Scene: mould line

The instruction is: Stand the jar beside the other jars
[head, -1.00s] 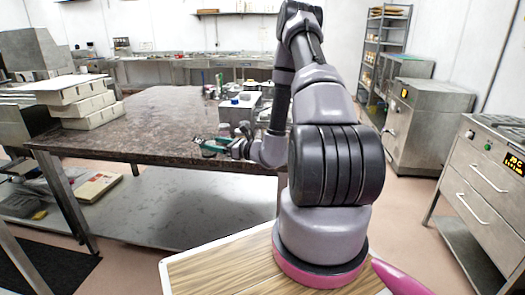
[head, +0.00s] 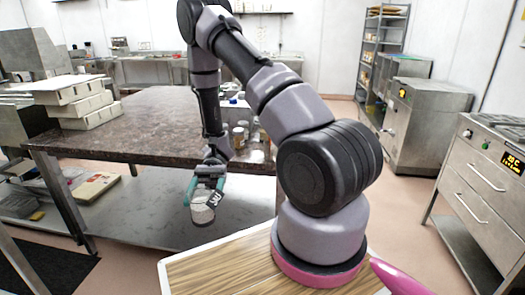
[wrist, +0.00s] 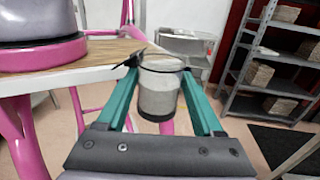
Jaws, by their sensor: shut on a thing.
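My gripper (head: 204,190) hangs off the near edge of the dark stone-topped table (head: 130,125), pointing down, in front of the lower shelf. It is shut on a clear jar (head: 202,214) with pale grey contents. In the wrist view the jar (wrist: 158,92) sits between the two teal fingers, with its round end showing. In the head view a dark label-like patch with white marks shows beside it. The other jars (head: 239,138) stand close together at the table's right front edge, partly hidden behind my arm.
A grey box with a blue item (head: 233,101) stands behind the jars. Stacked pale boxes (head: 80,100) sit at the table's left end. The table's middle is bare. A lower metal shelf (head: 140,205) runs beneath. Steel cabinets (head: 485,165) stand at right.

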